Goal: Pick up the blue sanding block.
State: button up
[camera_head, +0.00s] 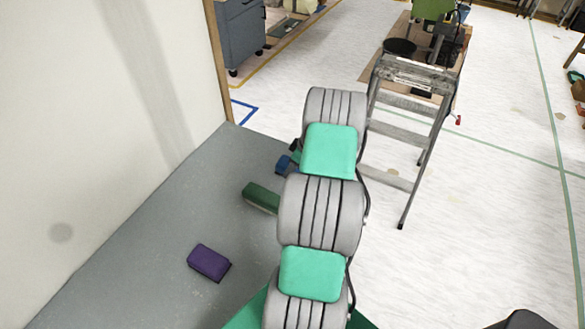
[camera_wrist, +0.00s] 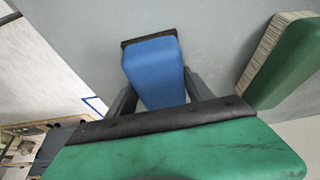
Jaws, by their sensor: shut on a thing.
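The blue sanding block (camera_wrist: 155,72) shows in the wrist view between the two fingers of my gripper (camera_wrist: 160,88), which is shut on it. In the head view the blue block (camera_head: 284,165) is a small patch beside my arm, and my gripper (camera_head: 293,152) is mostly hidden behind the arm there. I cannot tell whether the block touches the grey surface (camera_head: 165,225) or is held above it.
A green block (camera_head: 262,197) lies close by on the grey surface, and it is at the right in the wrist view (camera_wrist: 288,62). A purple block (camera_head: 209,262) lies nearer. A wall (camera_head: 90,120) bounds the left. A stepladder (camera_head: 405,130) stands on the floor at the right.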

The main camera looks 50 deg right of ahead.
jog(key=shift+r, duration=0.1)
jog(key=shift+r+p, duration=0.4)
jog(key=shift+p, duration=0.35)
jog(key=shift+w+d+r+b, duration=0.15)
jog(key=shift+r+b, duration=0.2)
jog(key=shift+b, duration=0.5)
jog(key=s+r, duration=0.1)
jog(key=r, duration=0.1)
jog(key=s+a+r+b, duration=0.1)
jog(key=r, duration=0.1)
jog(key=s+a+r+b, duration=0.1)
jog(key=s+r, duration=0.1)
jog(key=r, duration=0.1)
jog(key=shift+a, duration=0.2)
jog(key=s+a+r+b, duration=0.1)
jog(key=s+a+r, duration=0.4)
jog(key=s, duration=0.3)
jog(key=shift+b, duration=0.4)
jog(key=shift+s+a, duration=0.1)
